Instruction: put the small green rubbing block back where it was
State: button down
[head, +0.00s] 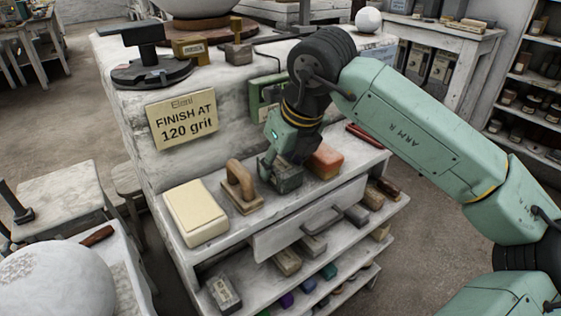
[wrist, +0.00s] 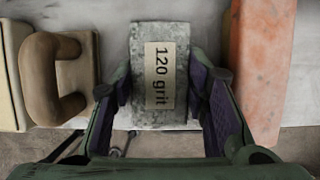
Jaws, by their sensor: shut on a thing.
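My gripper (head: 279,163) is shut on a grey, mottled block (head: 288,179) labelled "120 grit", at the upper ledge of the white stand. In the wrist view the block (wrist: 160,60) sits between my two fingers (wrist: 160,98), label facing the camera. I cannot tell whether it rests on the ledge or hangs just above it. A small green block (head: 328,271) lies on the lower shelf among other coloured blocks. I cannot tell from its look whether it is a rubbing block.
A wooden handled float (head: 241,190) stands left of the held block, and an orange-red block (head: 326,160) stands right. A cream block (head: 196,212) is farther left. Below is a drawer (head: 308,222). A sign (head: 182,120) reads "FINISH AT 120 grit".

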jog(key=c, duration=0.9)
grip_release()
jog(key=shift+c, duration=0.2)
jog(key=b+v, duration=0.1)
jog(key=v, duration=1.1)
jog(key=shift+r, duration=0.15)
